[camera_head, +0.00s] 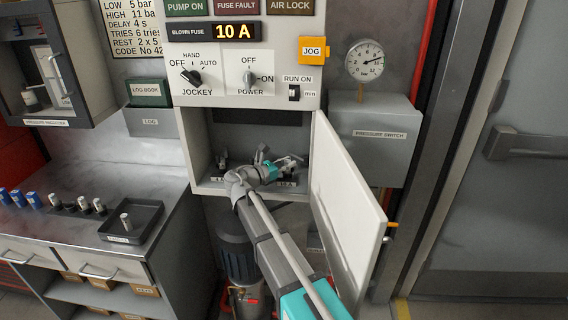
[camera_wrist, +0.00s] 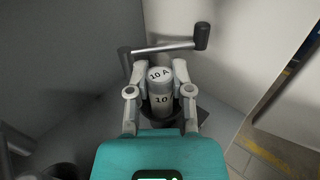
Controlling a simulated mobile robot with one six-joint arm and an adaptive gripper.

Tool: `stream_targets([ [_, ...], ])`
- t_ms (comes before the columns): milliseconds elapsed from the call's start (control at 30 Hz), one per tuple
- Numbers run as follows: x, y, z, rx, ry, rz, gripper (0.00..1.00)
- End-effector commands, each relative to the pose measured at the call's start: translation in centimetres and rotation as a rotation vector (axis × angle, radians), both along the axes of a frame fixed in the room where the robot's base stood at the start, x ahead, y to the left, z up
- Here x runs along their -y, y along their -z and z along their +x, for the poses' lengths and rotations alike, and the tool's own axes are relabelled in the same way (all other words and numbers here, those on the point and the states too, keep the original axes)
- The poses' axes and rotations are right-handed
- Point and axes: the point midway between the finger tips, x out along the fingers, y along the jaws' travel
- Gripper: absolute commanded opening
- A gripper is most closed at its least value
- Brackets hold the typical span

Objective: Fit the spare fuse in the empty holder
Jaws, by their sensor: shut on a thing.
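In the wrist view, my gripper (camera_wrist: 160,92) is shut on a pale cylindrical fuse (camera_wrist: 160,100) marked "10 A" on its end and "10" on its side. A dark round shape (camera_wrist: 178,124) shows around its lower part; I cannot tell whether the fuse is seated in it. A lever (camera_wrist: 165,46) with a black knob stands just beyond the fingers. In the head view, my gripper (camera_head: 268,168) is inside the open grey cabinet (camera_head: 203,150), low down. A labelled fitting (camera_head: 287,184) shows beside it, partly hidden by my arm. The display (camera_head: 233,32) reads blown fuse 10 A.
The cabinet's white door (camera_head: 342,205) stands open to the right, close beside my arm. On the left bench, a dark tray (camera_head: 152,235) holds one small cylinder (camera_head: 126,221). Several blue (camera_head: 34,200) and dark-and-pale (camera_head: 84,204) cylinders stand in a row there.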

Motion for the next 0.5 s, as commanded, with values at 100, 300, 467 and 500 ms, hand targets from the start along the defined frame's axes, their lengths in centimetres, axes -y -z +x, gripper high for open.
stream_targets([
  [100, -0.01, -0.02, 0.0, 0.0, 0.0, 0.0, 0.0],
  [300, -0.03, -0.02, 0.0, 0.0, 0.0, 0.0, 0.0],
  [467, -0.04, -0.02, 0.0, 0.0, 0.0, 0.0, 0.47],
  [500, -0.04, -0.02, 0.0, 0.0, 0.0, 0.0, 0.54],
])
